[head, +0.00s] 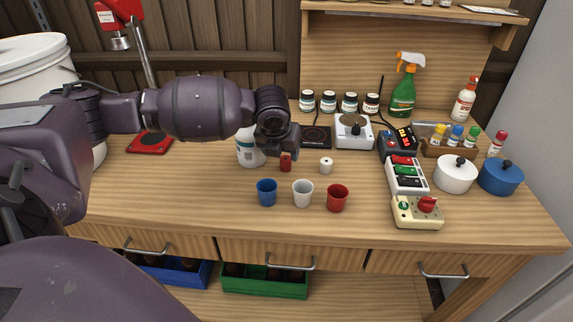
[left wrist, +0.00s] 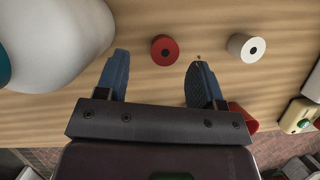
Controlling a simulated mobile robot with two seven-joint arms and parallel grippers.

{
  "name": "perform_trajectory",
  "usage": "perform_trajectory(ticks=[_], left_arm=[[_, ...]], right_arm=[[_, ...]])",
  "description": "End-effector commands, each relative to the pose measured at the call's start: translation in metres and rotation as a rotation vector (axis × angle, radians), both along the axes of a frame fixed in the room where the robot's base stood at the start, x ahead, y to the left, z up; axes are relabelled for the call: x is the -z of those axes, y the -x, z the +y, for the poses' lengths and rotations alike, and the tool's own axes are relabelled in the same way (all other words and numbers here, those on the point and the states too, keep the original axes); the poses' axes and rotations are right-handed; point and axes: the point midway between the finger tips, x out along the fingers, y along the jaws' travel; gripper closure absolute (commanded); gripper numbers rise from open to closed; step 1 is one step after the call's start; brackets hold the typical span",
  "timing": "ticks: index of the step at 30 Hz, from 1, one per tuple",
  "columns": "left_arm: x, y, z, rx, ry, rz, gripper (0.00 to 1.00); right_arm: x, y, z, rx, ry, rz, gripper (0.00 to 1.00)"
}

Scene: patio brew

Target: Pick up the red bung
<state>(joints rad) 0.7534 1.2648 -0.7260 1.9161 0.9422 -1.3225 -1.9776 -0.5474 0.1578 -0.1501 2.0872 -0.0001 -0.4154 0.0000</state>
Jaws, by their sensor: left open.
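The red bung (head: 286,164) stands on the bench, just below my left gripper in the head view. In the left wrist view the red bung (left wrist: 164,49) shows from above, with a dark hole in its middle. My left gripper (left wrist: 158,78) is open and empty. Its two blue-grey fingers point at the bench on either side of the bung's position, with the bung slightly beyond the tips and apart from them. In the head view the left gripper (head: 287,152) partly hides a white bottle. My right gripper is not in view.
A white bung (head: 326,165) stands right of the red one. A white bottle (head: 246,155) stands close on the left. A black hot plate (head: 316,137) lies behind. The bench's front left is clear.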

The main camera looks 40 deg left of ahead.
Motion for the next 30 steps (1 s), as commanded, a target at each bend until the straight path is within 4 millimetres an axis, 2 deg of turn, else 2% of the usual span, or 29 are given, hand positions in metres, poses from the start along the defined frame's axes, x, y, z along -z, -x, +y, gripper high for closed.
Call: perform_trajectory(ticks=[3,9,17,27,30], left_arm=[[0.020,-0.005,-0.003,0.000,0.003,0.008,0.38],[0.042,-0.014,-0.001,0.000,0.001,0.006,0.38],[0.041,-0.015,0.000,0.000,0.000,0.001,0.38],[0.041,-0.015,0.000,0.000,0.000,0.001,0.90],[0.041,-0.015,0.000,0.000,0.000,0.001,0.91]], right_arm=[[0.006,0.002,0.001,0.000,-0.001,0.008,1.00],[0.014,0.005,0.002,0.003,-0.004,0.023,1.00],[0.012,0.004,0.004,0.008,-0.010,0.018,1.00],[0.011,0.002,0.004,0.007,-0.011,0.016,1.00],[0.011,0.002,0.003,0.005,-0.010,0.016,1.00]])
